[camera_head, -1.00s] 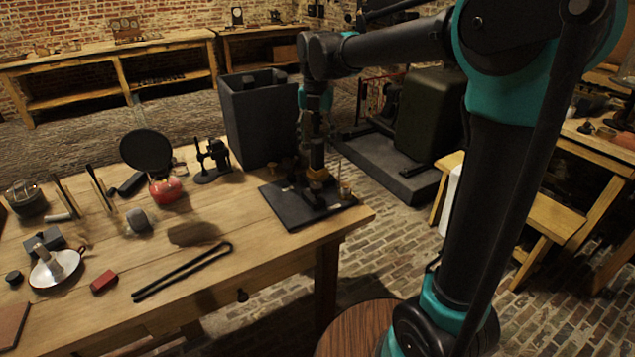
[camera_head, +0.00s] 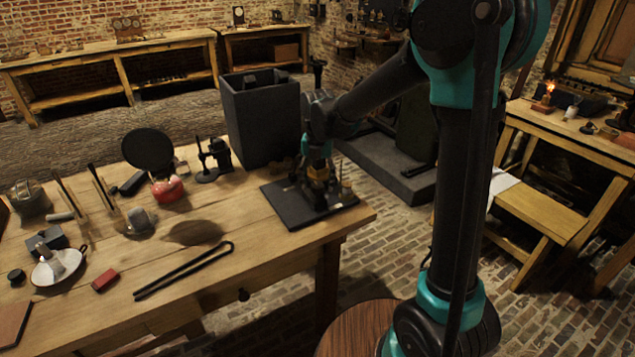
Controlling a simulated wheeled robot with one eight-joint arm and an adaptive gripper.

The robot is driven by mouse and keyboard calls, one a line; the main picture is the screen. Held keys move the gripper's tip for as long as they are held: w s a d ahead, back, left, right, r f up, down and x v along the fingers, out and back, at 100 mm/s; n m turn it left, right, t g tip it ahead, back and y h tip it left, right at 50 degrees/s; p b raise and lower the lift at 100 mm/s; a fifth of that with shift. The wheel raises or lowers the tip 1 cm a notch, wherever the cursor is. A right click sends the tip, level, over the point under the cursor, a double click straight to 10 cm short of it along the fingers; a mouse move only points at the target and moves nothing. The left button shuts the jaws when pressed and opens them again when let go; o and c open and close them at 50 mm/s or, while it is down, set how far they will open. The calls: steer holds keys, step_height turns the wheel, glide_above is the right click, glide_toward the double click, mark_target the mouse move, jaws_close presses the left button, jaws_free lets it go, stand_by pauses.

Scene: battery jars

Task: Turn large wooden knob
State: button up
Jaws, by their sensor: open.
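A flat dark board (camera_head: 288,210) lies at the right end of the wooden table, with small upright parts on it. My gripper (camera_head: 317,188) is over the middle of this board, pointing down and low, with its fingers open. A brownish-gold round shape (camera_head: 318,173) shows right at the fingers; it may be the large wooden knob, but my gripper covers much of it. I cannot tell whether the fingers touch it. A small brass post (camera_head: 346,187) stands on the board to the right of my gripper.
A tall dark box (camera_head: 262,118) stands just behind the board. Black tongs (camera_head: 185,272), a red block (camera_head: 105,279), a red pot (camera_head: 168,189) and a white dish (camera_head: 60,267) are farther left on the table (camera_head: 240,265). The board's right side is near the table edge.

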steer(key=c, duration=1.2)
steer(key=shift+o, duration=0.2)
steer(key=shift+m, duration=0.3)
